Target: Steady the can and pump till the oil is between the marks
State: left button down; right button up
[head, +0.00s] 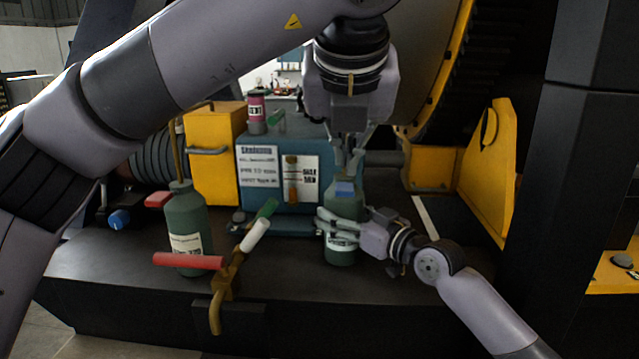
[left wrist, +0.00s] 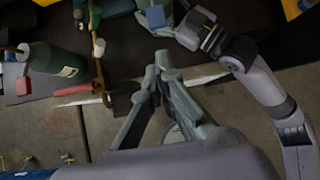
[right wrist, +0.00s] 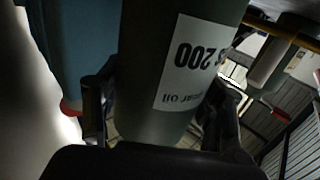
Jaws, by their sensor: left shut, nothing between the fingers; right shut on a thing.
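My right gripper (head: 328,226) is shut around the can's body. The right wrist view shows the can's label (right wrist: 193,65), reading "gear oil" and "200" upside down, between the fingers. My left gripper (head: 346,165) is shut and empty, pointing down just above the blue top; whether it touches cannot be told. The sight gauge (head: 292,181), an amber strip beside a marked plate, is on the blue housing (head: 258,190); its exact level is too small to read.
Another green can (head: 186,228) stands at the left. Red (head: 188,261), white (head: 255,236) and green (head: 267,210) handles and a brass pipe (head: 215,312) project near the front edge. A pink container (head: 256,108) sits on the housing. A yellow box (head: 216,165) stands beside it.

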pick_arm(q)
send_near(344, 187)
jog(key=shift+s+r, duration=0.15)
jog(key=shift+r, duration=0.05)
jog(key=shift+f, duration=0.1)
jog(key=shift+x, duration=3.4)
